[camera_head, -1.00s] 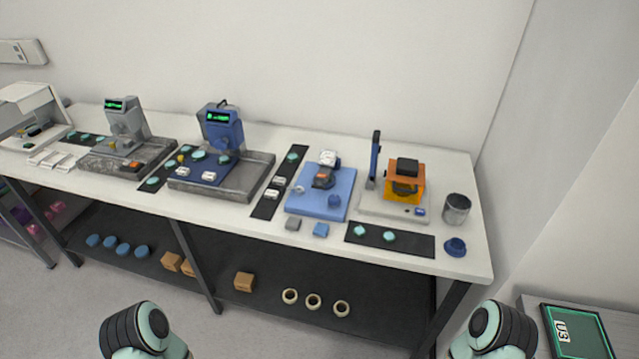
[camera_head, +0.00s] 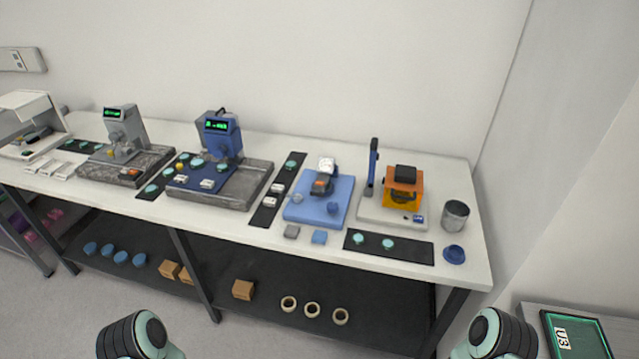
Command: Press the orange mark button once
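No part in view can be read as the mark button. Several orange parts show. A small orange-red block (camera_head: 130,172) sits on the grey base of the grey gauge stand (camera_head: 125,130). An orange-red part (camera_head: 322,183) is on the dial device on the blue plate (camera_head: 341,195). An orange housing (camera_head: 404,200) with a black top stands on a pale base (camera_head: 376,211) at the right, with a small blue part (camera_head: 418,218) at that base's front. My grippers are out of view. Only rounded black and mint parts of my arms show at the bottom edge.
The white bench (camera_head: 330,262) holds a blue gauge stand (camera_head: 221,138), dark mats with teal discs, a metal cup (camera_head: 455,215) and a blue ring (camera_head: 454,254). A lower shelf holds boxes (camera_head: 243,289) and rings. A framed panel (camera_head: 577,335) is at lower right.

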